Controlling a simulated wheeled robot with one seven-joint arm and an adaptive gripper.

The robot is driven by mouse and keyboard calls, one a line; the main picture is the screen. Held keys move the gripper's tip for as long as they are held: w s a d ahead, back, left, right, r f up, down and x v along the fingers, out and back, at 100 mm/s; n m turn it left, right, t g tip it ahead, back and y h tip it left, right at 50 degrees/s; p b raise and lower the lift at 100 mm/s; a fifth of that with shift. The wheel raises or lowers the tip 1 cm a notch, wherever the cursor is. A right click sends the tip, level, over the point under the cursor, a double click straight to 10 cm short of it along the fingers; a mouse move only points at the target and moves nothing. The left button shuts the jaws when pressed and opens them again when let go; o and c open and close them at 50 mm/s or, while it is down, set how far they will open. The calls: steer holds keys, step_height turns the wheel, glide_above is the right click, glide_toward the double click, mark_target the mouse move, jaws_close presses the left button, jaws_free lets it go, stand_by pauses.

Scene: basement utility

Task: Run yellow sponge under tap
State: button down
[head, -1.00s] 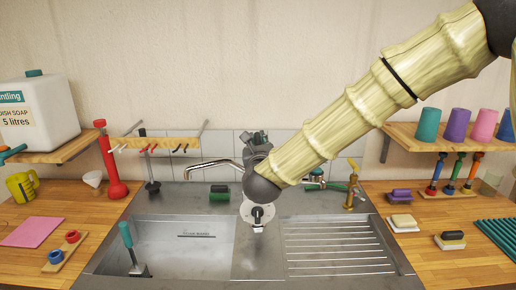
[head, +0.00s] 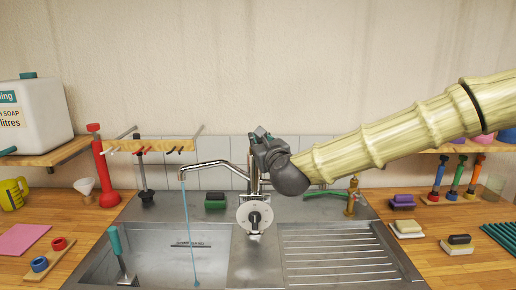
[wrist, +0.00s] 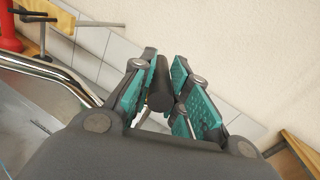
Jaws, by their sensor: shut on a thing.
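The tap (head: 215,164) stands behind the sink, its spout reaching left over the basin (head: 155,245). A thin blue stream of water (head: 189,230) falls from the spout into the basin. My gripper (head: 262,140) is at the top of the tap body. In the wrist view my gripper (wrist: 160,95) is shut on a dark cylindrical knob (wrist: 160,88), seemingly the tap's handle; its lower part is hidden. Two pale cream-yellow blocks, one farther back (head: 408,227) and one darker-topped nearer (head: 457,245), lie on the right counter. I cannot tell which is the yellow sponge.
A green block (head: 215,198) sits behind the basin. A brush with a teal handle (head: 117,245) stands in the basin. A brass tap (head: 352,200) is right of the main tap. The ribbed drainer (head: 335,260) is clear.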

stand_by(0.4)
steer(key=c, duration=1.3)
jaws_free()
steer(key=shift+d, duration=0.1)
steer(key=shift+s, duration=0.1)
steer(key=v, duration=1.1)
steer(key=shift+s+d+r, duration=0.1)
steer(key=shift+s+d, duration=0.15)
steer(key=shift+s, duration=0.1)
